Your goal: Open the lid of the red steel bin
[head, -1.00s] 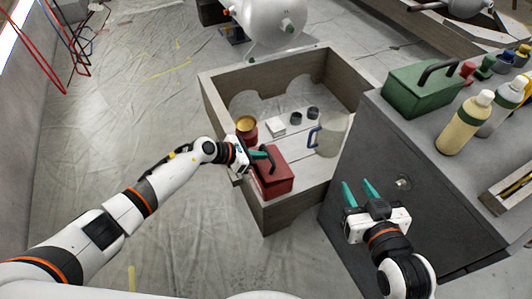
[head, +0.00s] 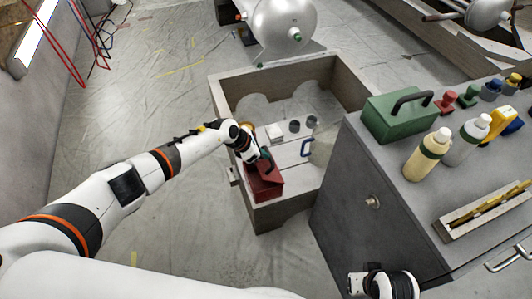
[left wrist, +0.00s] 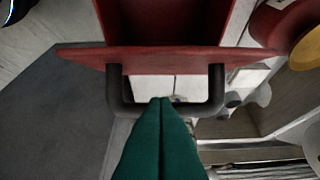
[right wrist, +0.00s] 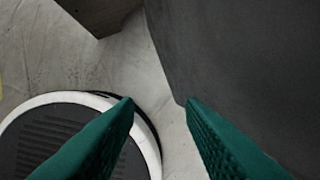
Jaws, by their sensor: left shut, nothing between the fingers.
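The red steel bin (head: 266,188) stands at the near left corner of the wooden crate. In the left wrist view its lid (left wrist: 175,58) shows nearly edge-on, tilted up, with the dark open inside of the bin (left wrist: 165,22) beyond it. The lid's black handle (left wrist: 116,92) sticks out towards my left gripper (left wrist: 162,102). That gripper's green fingers are shut and empty, their tips at the handle's crossbar; I cannot tell whether they touch it. My left wrist partly hides the lid in the head view. My right gripper (right wrist: 160,102) is open and empty, low beside the grey cabinet.
The wooden crate (head: 228,105) also holds a pale jug, small dark cups and a yellow-topped can (left wrist: 305,48). The grey cabinet (head: 345,200) stands right of it, carrying a green box (head: 392,118), bottles and a wooden tray.

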